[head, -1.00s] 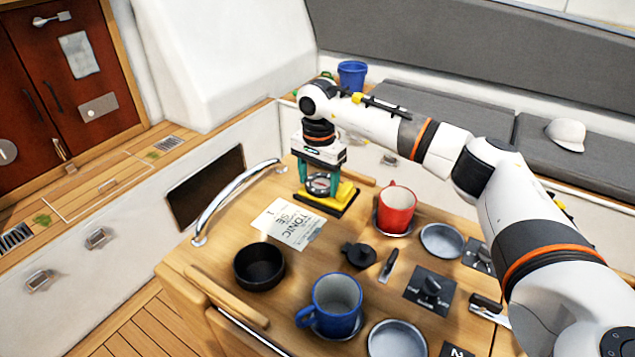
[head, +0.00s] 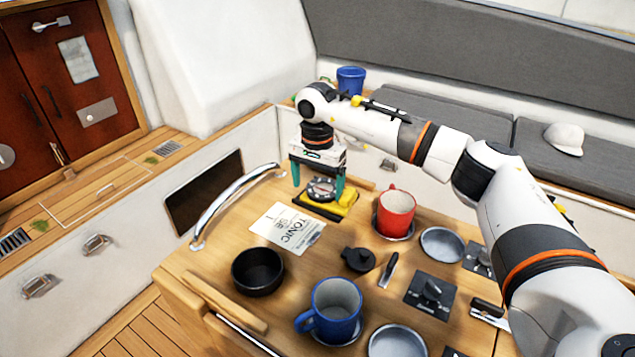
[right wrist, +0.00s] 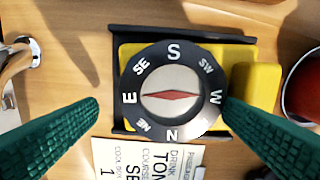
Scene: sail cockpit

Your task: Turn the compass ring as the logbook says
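The compass (head: 321,189) has a yellow body and a black lettered ring around a pale dial. In the right wrist view, the ring (right wrist: 173,52) has S at the top, N at the bottom, E left and W right. A red needle (right wrist: 172,96) lies across the dial. My right gripper (head: 318,190) is above the compass, its green fingers spread on either side of the ring. The right finger overlaps the ring's edge by W; contact is unclear. The logbook page (head: 272,231) lies beside the compass, showing "TONIC", "SE" and "1". My left gripper is out of view.
A red mug (head: 396,212) stands right of the compass. A black bowl (head: 258,286), a blue mug (head: 336,318), a black lidded piece (head: 358,259) and a knob panel (head: 430,295) are nearer. A chrome rail (head: 222,212) runs along the table's left side.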

